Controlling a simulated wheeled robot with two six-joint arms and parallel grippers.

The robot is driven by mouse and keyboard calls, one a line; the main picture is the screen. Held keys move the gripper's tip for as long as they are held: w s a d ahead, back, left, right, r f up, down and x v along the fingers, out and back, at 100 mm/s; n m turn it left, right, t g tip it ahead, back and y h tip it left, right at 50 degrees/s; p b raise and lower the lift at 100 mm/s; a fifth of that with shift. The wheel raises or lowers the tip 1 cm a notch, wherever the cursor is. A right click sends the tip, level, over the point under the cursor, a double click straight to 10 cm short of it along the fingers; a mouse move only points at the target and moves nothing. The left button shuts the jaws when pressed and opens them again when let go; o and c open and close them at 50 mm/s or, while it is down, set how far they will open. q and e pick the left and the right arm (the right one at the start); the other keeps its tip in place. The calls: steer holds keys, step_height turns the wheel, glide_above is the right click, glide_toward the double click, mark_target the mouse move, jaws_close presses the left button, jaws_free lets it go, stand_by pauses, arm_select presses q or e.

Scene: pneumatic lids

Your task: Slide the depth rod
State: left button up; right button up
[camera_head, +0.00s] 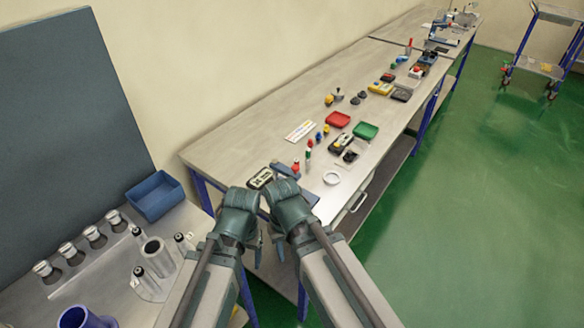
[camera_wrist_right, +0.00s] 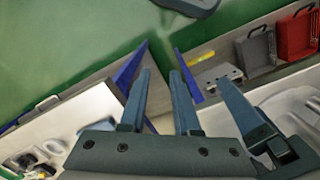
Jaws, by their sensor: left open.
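I cannot make out a depth rod for certain in either view. My left gripper (camera_head: 258,258) hangs open in front of the long bench's near end, with nothing seen between its fingers. My right gripper (camera_head: 279,252) is close beside it on the right, fingers pointing down. In the right wrist view, its two fingers (camera_wrist_right: 161,85) stand apart with an empty gap. Another finger to their right there seems to belong to my left gripper. A small dark-framed item with a pale face (camera_head: 262,178) lies on the bench just behind my wrists, partly hidden by them.
The long bench (camera_head: 235,150) holds a red tray (camera_head: 338,119), a green tray (camera_head: 365,131), a white ring (camera_head: 331,178) and several small parts. A side table at left carries a blue bin (camera_head: 155,196), metal cylinders and a blue cup (camera_head: 80,318).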

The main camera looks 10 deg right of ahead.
steer(key=o, duration=0.4)
steer(key=w+f+m+y+b, duration=0.2)
steer(key=w+m, duration=0.1)
steer(key=w+a+f+m+y+b, duration=0.1)
steer(key=m+y, duration=0.1)
steer(key=shift+w+f+g+b, duration=0.25)
steer(key=shift+f+g+b, duration=0.1)
steer(key=shift+g, duration=0.05)
steer(key=m+t+y+b, duration=0.5)
steer(key=m+y+b, duration=0.45)
steer(key=m, duration=0.55)
glide_toward(286, 173)
steer(key=shift+y, duration=0.45)
steer(key=s+a+f, duration=0.1)
steer(key=f, duration=0.1)
steer(key=s+a+f, duration=0.1)
steer(key=s+f, duration=0.1)
steer(key=s+a+f, duration=0.1)
steer(key=s+a, duration=0.1)
steer(key=shift+f+p, duration=0.4)
steer(key=w+d+r+m+t+y+b, duration=0.25)
steer(key=d+r+m, duration=0.25)
steer(key=d, duration=0.3)
steer(key=shift+t, duration=0.25)
steer(key=x, duration=1.4)
steer(key=shift+c, duration=0.2)
jaws_close()
